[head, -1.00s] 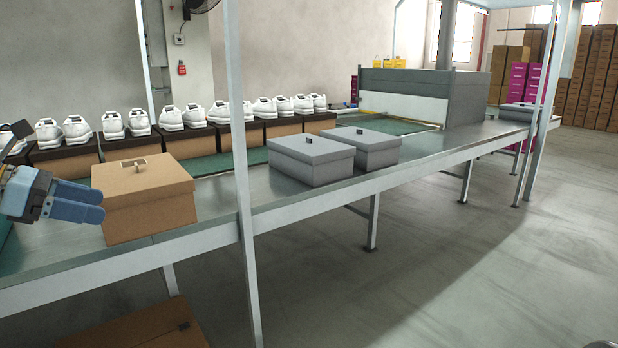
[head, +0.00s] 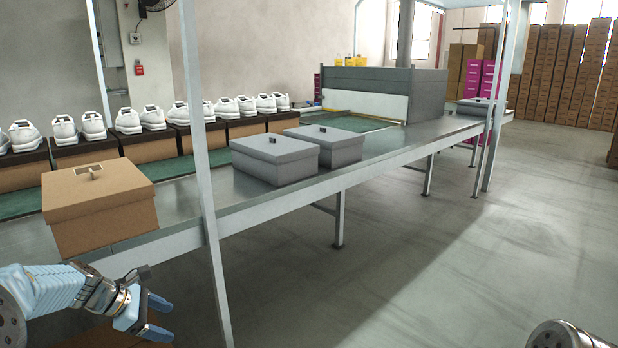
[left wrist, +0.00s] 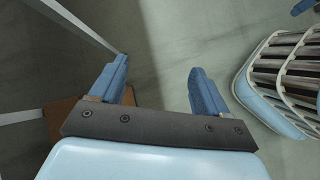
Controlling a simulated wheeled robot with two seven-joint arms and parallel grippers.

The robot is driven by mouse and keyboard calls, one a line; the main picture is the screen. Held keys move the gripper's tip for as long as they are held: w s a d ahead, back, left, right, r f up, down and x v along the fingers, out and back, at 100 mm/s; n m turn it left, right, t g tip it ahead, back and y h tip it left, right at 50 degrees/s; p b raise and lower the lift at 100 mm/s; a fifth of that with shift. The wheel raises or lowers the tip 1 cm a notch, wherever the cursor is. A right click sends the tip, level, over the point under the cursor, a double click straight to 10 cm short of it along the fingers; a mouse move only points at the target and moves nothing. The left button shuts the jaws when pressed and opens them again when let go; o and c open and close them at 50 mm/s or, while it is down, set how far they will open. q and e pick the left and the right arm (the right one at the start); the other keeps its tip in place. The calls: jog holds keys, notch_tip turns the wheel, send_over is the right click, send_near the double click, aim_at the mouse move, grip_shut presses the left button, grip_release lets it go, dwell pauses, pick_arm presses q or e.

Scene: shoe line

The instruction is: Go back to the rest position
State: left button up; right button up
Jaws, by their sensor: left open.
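My left gripper (head: 163,319) is open and empty, low in front of the conveyor's near edge, below the brown box. In the left wrist view its two blue fingers (left wrist: 158,70) stand apart with only the grey floor between them. At the bottom right of the head view a grey rounded arm part of mine shows; its gripper is not seen there. A small blue piece at the top right corner of the left wrist view may be my right gripper, but too little shows to tell its state.
A brown lidded box (head: 98,208) and two grey boxes (head: 275,160) (head: 325,146) stand on the conveyor (head: 232,206). White shoes (head: 64,130) stand in a row behind. A metal post (head: 205,190) rises close to my left gripper. The floor (head: 430,270) at right is clear.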

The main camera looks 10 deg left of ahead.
pick_arm(q)
jog(key=s+d+f+m+g+y, duration=0.1)
jog(key=s+d+f+m+g, duration=0.15)
jog(key=d+f+m, duration=0.5)
jog(key=s+d+f+m+g+y, duration=0.1)
jog(key=s+d+f+m, duration=0.15)
jog(key=d+f, duration=0.85)
jog(key=s+d+f+m+g, duration=0.1)
jog(key=s+d+f+m, duration=1)
jog(key=s+d, duration=0.2)
jog(key=shift+s+d+f+m, duration=0.25)
jog(key=shift+s+m, duration=0.15)
jog(key=shift+s, duration=0.8)
